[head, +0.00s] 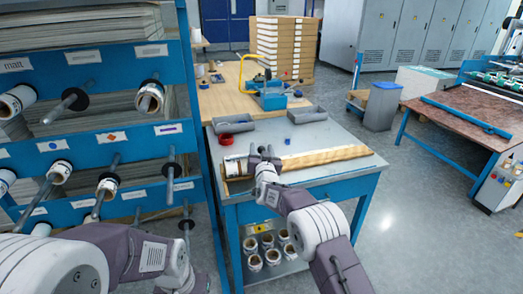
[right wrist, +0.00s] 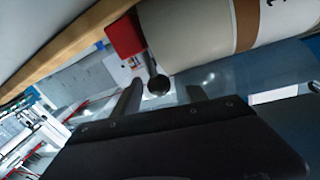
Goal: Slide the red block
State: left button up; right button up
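The red block (right wrist: 125,36) shows in the right wrist view against the end of a pale roll (right wrist: 195,30) with a brown band. In the head view I cannot make it out; my right gripper and the roll crowd that spot. My right gripper (head: 262,152) is over the left part of the blue-framed table, beside the roll (head: 236,167). In the right wrist view its two fingers (right wrist: 163,88) are apart, below the block in the picture. A dark round rod end (right wrist: 158,85) shows between them; contact cannot be told. My left arm enters at lower left; its fingers are out of sight.
A wooden bar (head: 325,157) lies along the table (head: 315,183). Red tape (head: 235,123) and grey trays (head: 306,114) are behind it. A blue rack (head: 120,135) with rods and rolls stands close on the left.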

jog(key=shift+s, duration=0.1)
jog(key=s+d, duration=0.1)
jog(key=s, duration=0.7)
jog(key=shift+s, duration=0.4)
